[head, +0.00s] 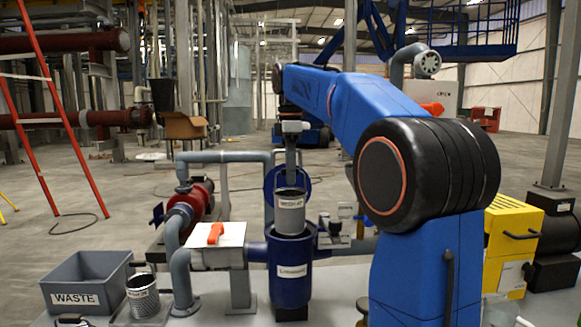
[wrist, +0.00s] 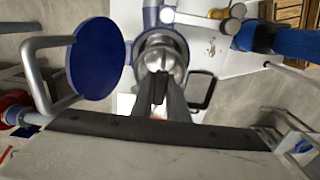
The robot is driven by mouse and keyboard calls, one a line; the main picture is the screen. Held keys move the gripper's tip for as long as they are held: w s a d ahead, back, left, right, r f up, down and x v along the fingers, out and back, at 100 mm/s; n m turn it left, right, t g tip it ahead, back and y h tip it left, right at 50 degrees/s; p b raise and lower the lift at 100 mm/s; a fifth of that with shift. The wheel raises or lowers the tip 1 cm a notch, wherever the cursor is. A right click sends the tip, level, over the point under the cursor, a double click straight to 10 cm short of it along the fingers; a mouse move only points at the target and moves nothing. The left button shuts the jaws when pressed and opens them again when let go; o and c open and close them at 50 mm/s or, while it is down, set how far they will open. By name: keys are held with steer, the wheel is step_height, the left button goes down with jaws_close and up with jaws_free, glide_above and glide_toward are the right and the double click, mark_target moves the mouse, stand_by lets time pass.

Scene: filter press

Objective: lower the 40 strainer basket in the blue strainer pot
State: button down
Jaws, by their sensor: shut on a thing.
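A grey metal strainer basket (head: 290,216) with a white label hangs upright from my gripper (head: 291,180). The label seems to read MESH 40. The basket is over the mouth of the blue strainer pot (head: 290,285), and its lower edge meets the pot's rim in the head view; I cannot tell whether it is inside. In the wrist view my gripper (wrist: 161,92) is shut at the near side of the basket (wrist: 160,52), which hides most of the pot. The pot's round blue lid (wrist: 97,58) stands open beside it, and shows behind the basket in the head view (head: 270,181).
A second mesh basket (head: 142,297) stands in a tray beside the grey WASTE bin (head: 85,277). A yellow box (head: 512,235) is at right.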

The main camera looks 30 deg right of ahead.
steer(key=shift+f, duration=9.2)
steer(key=c, duration=1.6)
jaws_free()
steer(key=shift+c, duration=0.2)
steer(key=shift+r, duration=4.95)
